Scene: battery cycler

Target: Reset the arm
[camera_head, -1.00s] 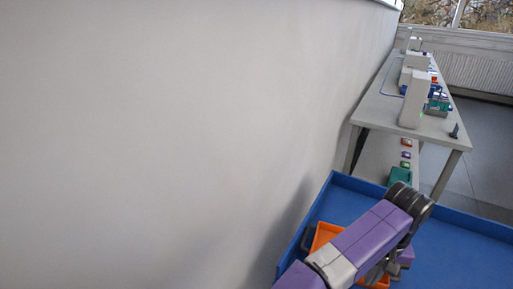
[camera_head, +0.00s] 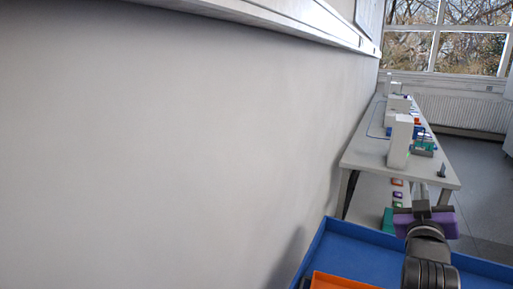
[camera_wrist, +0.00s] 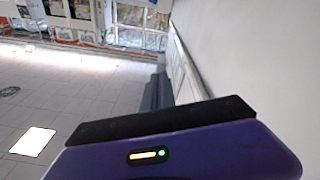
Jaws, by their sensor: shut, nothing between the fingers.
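My arm rises in front of me in the head view, its dark wrist joints low at the right. My gripper (camera_head: 423,192), with a purple body and grey fingers, points away from me over the far edge of a blue tray. It is shut and empty, seen small and partly against the table behind. In the wrist view the purple gripper housing with its black edge fills the bottom; the fingertips do not show there.
The blue tray (camera_head: 345,242) holds an orange tray (camera_head: 340,281). Beyond stands a grey table (camera_head: 365,155) with white devices (camera_head: 400,142). Small coloured items (camera_head: 397,194) sit on its lower shelf. A plain wall (camera_head: 150,150) runs along the left. Floor (camera_head: 480,185) is clear at the right.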

